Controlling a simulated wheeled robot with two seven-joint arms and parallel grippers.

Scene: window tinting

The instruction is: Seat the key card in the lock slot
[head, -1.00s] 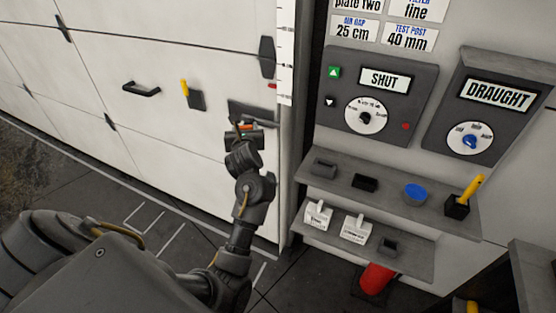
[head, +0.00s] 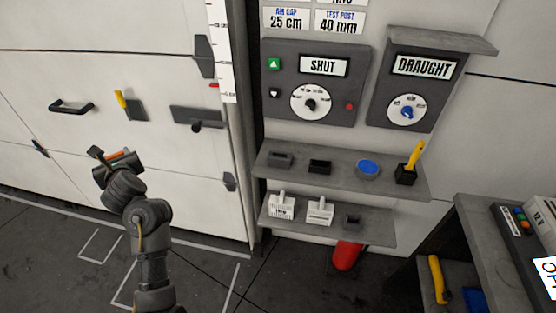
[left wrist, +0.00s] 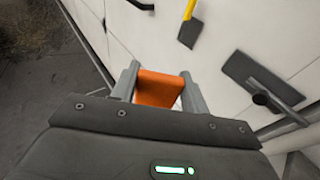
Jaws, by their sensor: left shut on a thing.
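My left gripper (head: 116,160) is shut on an orange card (left wrist: 158,87), which I take to be the key card. In the left wrist view the card spans between the two grey fingers. In the head view only a small orange edge of it shows. The gripper is in front of the white door, below and left of a dark plate with a round dark knob or lever (head: 198,118). This plate also shows at the right of the left wrist view (left wrist: 262,85). I cannot make out a slot on it. My right gripper is not in view.
A black handle (head: 71,107) and a yellow-handled tool in a dark holder (head: 134,107) are on the door. To the right are the SHUT panel (head: 345,100), the DRAUGHT panel (head: 440,95) and two grey shelves (head: 330,190) with small items. A bench (head: 490,215) stands far right.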

